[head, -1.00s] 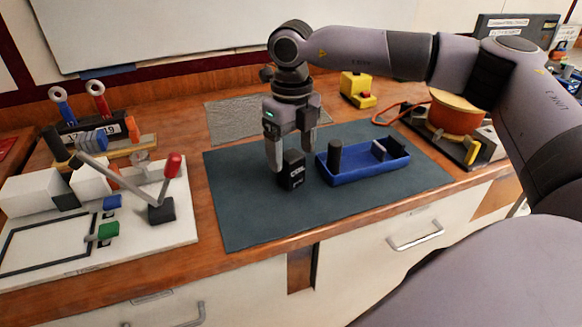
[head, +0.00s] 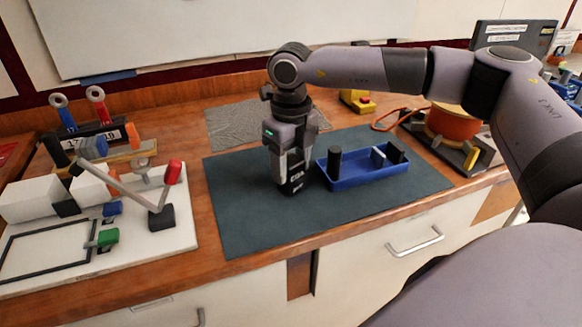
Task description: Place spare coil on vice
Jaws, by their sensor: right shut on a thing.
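A small black block with white lettering (head: 296,179), which looks like the spare coil, is at the middle of the dark green mat (head: 240,215). My right gripper (head: 291,167) points down and is shut on the block. The fingers hide part of it, and I cannot tell whether its base touches the mat. The vice is not clearly identifiable; the fixture with white blocks (head: 30,198) and a red-knobbed lever (head: 173,172) on the white board (head: 165,237) at the left may be it. My left gripper is not in view.
A blue tray (head: 350,181) holding black parts stands just right of the block. A grey textured pad (head: 228,122) and a yellow box (head: 357,102) lie behind. An orange spool (head: 447,122) is at the right. The mat's front left is clear.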

